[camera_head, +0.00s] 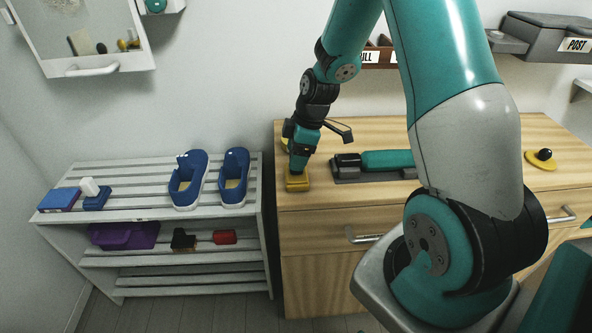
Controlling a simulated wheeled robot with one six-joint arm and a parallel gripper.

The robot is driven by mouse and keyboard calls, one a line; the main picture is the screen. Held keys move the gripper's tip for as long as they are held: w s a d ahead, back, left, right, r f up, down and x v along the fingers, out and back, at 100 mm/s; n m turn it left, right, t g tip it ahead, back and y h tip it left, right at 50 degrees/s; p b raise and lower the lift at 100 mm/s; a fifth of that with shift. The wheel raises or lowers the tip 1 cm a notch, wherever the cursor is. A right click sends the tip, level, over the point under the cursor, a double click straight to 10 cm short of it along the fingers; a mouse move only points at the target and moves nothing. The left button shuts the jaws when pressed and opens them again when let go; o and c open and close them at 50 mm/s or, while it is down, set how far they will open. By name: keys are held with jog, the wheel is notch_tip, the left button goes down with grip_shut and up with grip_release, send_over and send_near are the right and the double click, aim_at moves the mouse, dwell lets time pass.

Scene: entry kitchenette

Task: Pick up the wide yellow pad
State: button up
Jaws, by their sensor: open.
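A yellow block-like pad (297,183) lies at the front left corner of the wooden cabinet top. My gripper (299,168) points down directly over it, and its fingers hide part of the pad. The jaws are open; I cannot tell whether they touch the pad or straddle it. A bit of another yellow thing (285,143) shows behind my gripper, mostly hidden. A flat yellow piece (540,161) with a black knob lies at the right of the cabinet top. Which yellow thing is the wide pad is not certain from this view.
A green-bodied tool on a dark base (385,160) lies right of my gripper on the wooden cabinet (305,222). A slatted rack (140,215) at left holds blue shoes (188,183) and small items. Labelled wall boxes hang above.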

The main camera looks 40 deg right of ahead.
jog(key=shift+x, duration=0.95)
jog(key=shift+c, duration=0.5)
jog(key=c, duration=0.9)
jog(key=shift+c, duration=0.2)
jog(key=shift+r, duration=0.1)
notch_tip(320, 180, up, 20)
